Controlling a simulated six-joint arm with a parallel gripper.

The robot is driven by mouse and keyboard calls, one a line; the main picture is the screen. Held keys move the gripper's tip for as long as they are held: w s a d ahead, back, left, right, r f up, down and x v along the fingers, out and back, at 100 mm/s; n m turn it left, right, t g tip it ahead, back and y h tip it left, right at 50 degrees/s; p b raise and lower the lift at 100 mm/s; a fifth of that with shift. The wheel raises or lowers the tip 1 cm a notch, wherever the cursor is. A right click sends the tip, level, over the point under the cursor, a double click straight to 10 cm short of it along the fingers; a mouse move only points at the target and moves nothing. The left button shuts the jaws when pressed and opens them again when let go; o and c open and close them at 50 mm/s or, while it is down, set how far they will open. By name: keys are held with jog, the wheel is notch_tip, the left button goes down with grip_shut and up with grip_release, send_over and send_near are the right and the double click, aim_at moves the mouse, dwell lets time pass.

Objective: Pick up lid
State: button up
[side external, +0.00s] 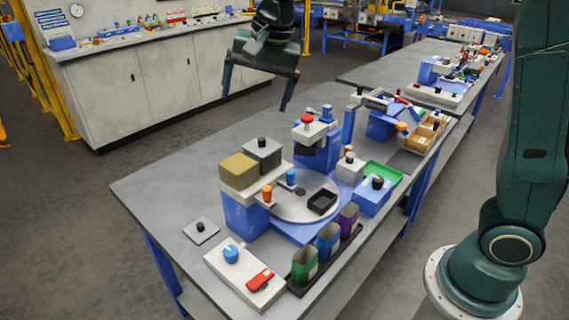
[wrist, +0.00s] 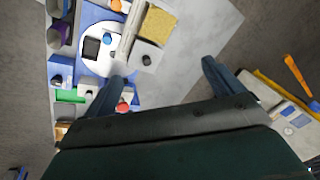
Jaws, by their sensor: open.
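A flat grey square plate with a black knob (side external: 201,231), which looks like the lid, lies on the table near its front left edge in the side view. The grey block (wrist: 146,56) also shows in the wrist view; I cannot make out the flat plate there. My gripper (side external: 256,102) is open and empty, high above the back left part of the table, apart from everything. Its fingers (wrist: 160,74) are spread wide in the wrist view.
A round turntable (side external: 288,210) carries a black tray (side external: 322,202). Green, blue and purple cups (side external: 328,241) stand at the front. A white box (side external: 245,276) with a blue knob and red switch is front left. The table's back left is bare.

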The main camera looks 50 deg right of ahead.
jog(key=w+a+f+m, duration=0.3)
jog(key=w+a+f, duration=0.25)
jog(key=w, duration=0.35)
jog(key=m+g, duration=0.4)
jog(key=m, duration=0.1)
send_over(202, 223)
notch_tip(202, 223, down, 15)
jog(key=shift+h, duration=0.3)
jog(key=shift+f, duration=4.3)
jog(key=shift+f, duration=0.1)
jog(key=shift+f, duration=2.5)
jog(key=shift+c, duration=0.4)
jog(key=c, duration=1)
